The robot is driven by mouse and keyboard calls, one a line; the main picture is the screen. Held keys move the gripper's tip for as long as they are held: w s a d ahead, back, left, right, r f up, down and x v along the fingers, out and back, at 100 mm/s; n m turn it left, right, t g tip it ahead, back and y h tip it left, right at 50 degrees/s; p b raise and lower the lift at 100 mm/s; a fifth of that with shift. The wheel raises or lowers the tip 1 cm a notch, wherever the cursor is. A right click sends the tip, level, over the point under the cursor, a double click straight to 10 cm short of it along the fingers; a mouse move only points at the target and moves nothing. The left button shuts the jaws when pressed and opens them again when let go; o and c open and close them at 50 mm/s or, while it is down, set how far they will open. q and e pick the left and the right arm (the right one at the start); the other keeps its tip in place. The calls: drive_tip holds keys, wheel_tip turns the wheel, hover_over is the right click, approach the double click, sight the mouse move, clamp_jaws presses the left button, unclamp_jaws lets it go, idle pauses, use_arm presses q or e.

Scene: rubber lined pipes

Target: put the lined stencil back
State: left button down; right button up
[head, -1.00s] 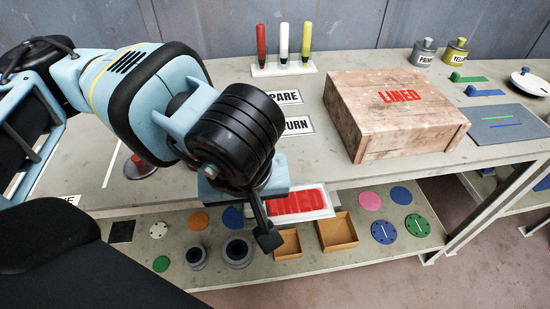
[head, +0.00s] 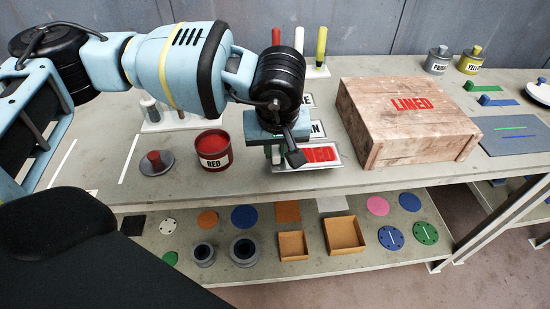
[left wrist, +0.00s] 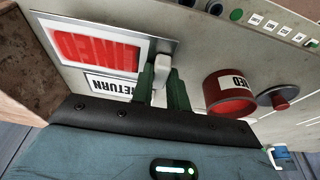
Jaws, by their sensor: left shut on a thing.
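The stencil (head: 322,156) is a thin pale plate with a red-painted panel and cut letters. My left gripper (head: 276,155) is shut on its white tab and holds it over the front part of the table, just in front of the RETURN label (head: 318,130). In the left wrist view the green fingers (left wrist: 163,85) pinch the tab, and the stencil (left wrist: 98,50) reaches out to the left, partly beside the RETURN label (left wrist: 118,84). I cannot tell whether the plate touches the table. My right gripper is not in view.
A wooden crate marked LINED (head: 405,120) stands close on the right. A red paint can (head: 214,152) and its lid (head: 156,163) stand on the left. Upright markers (head: 320,48) are behind. Discs and open boxes (head: 343,235) lie on the lower shelf.

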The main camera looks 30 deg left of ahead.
use_arm(q)
drive_tip(key=shift+f, duration=1.65)
drive_tip(key=shift+f, duration=0.15)
drive_tip(key=c, duration=1.4)
unclamp_jaws()
drive_tip(key=shift+o, duration=0.2)
drive_tip(key=v, duration=1.2)
